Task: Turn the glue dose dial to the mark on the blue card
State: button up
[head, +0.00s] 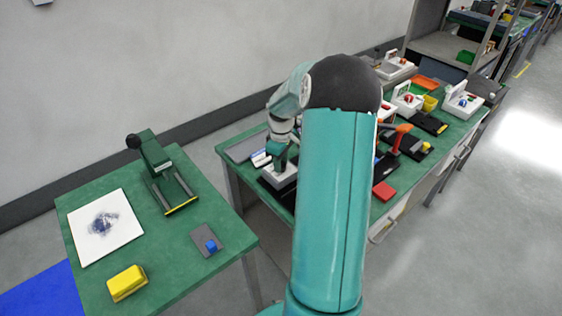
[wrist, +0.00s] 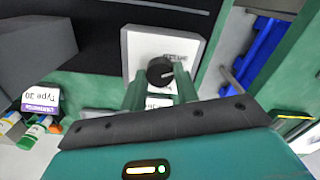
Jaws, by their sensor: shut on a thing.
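The glue dose dial (wrist: 160,72) is a round black knob with a pale pointer line, on a light grey box (wrist: 138,42) with small print, in the wrist view. My gripper (wrist: 161,82) has its two green fingers on either side of the knob, shut on it. In the head view my gripper (head: 279,166) is down at the same box (head: 284,180), and the dial is hidden there. A white card with a blue-purple band (wrist: 42,99) reads "Type 20" and stands left of the box in the wrist view. The dial's scale is too small to read.
Small bottles (wrist: 30,132) stand beside the card. A dark grey block (wrist: 38,50) is at upper left of the wrist view. Other fixtures and a red block (head: 384,192) crowd the bench to the right. A separate green table (head: 160,285) stands at left.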

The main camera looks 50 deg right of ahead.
jog(key=m, duration=0.4)
jog(key=shift+m, duration=0.4)
jog(key=m, duration=0.4)
jog(key=shift+m, duration=0.4)
jog(key=o, duration=1)
notch_tip(320, 180, up, 14)
jog(key=shift+f, duration=0.1)
